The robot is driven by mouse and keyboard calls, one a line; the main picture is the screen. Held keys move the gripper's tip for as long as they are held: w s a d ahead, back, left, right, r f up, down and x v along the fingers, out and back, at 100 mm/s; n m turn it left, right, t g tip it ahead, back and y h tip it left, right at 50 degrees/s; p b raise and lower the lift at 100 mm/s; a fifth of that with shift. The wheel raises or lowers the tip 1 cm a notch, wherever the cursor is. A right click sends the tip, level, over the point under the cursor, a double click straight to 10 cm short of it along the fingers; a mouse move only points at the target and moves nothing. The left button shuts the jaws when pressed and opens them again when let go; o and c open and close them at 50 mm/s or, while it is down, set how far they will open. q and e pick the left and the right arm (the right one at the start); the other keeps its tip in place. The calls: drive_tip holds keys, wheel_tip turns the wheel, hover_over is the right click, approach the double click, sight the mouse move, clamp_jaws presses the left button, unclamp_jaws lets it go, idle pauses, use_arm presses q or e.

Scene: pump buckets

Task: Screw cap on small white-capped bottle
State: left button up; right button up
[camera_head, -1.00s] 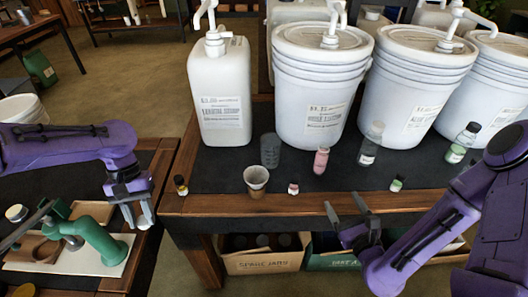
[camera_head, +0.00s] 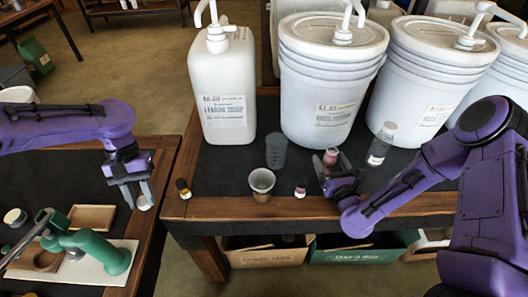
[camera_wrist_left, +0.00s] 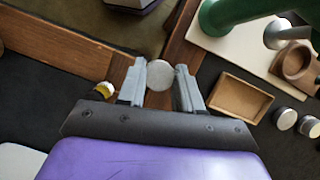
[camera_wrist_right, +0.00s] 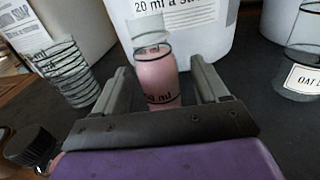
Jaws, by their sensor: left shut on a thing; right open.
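A small pink bottle (camera_head: 330,157) stands on the table in front of the big buckets. In the right wrist view it (camera_wrist_right: 157,78) has a clear upper part with pink liquid below, and no cap shows on it. My right gripper (camera_head: 340,176) is open, with its fingers on either side of the bottle; contact cannot be told. My left gripper (camera_head: 138,196) is shut on a round whitish cap (camera_head: 144,202), over the edge of the left table. The cap (camera_wrist_left: 160,75) sits between the fingertips in the left wrist view.
Beside the pink bottle are a dark clear cup (camera_head: 276,150), a pale cup (camera_head: 262,182), a clear bottle (camera_head: 381,145) and small bottles (camera_head: 301,190) (camera_head: 183,188). A white jug (camera_head: 222,95) and buckets (camera_head: 330,80) stand behind. A green press (camera_head: 110,255) is on the left table.

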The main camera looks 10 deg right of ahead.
drive_tip(key=shift+w, duration=1.1)
drive_tip(key=c, duration=1.1)
